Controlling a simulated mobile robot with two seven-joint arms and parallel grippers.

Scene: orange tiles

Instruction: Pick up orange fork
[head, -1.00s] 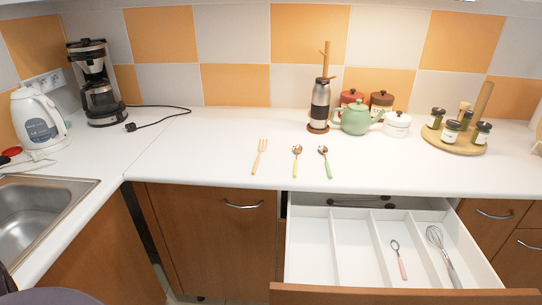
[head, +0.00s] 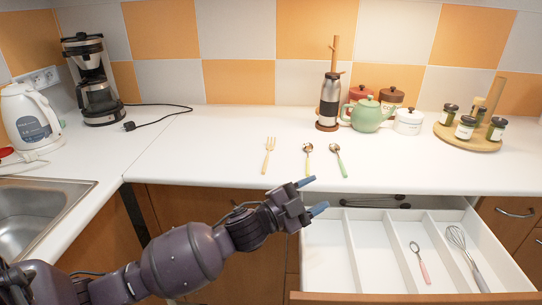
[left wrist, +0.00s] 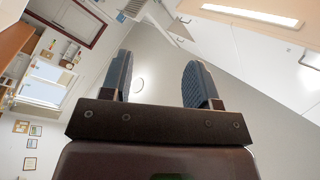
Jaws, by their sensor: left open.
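The orange fork (head: 268,156) lies on the white countertop, tines toward the wall, to the left of two spoons. My left gripper (head: 312,196) is in front of the counter edge, below and to the right of the fork, apart from it. Its blue-tipped fingers are spread with nothing between them. In the left wrist view the open fingers (left wrist: 157,82) point at the ceiling and the fork is out of sight. My right gripper is not in view.
A yellow-handled spoon (head: 307,160) and a green-handled spoon (head: 338,161) lie beside the fork. An open drawer (head: 325,262) holds a pink-handled spoon (head: 420,264) and a whisk (head: 467,257). The counter left of the fork is clear.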

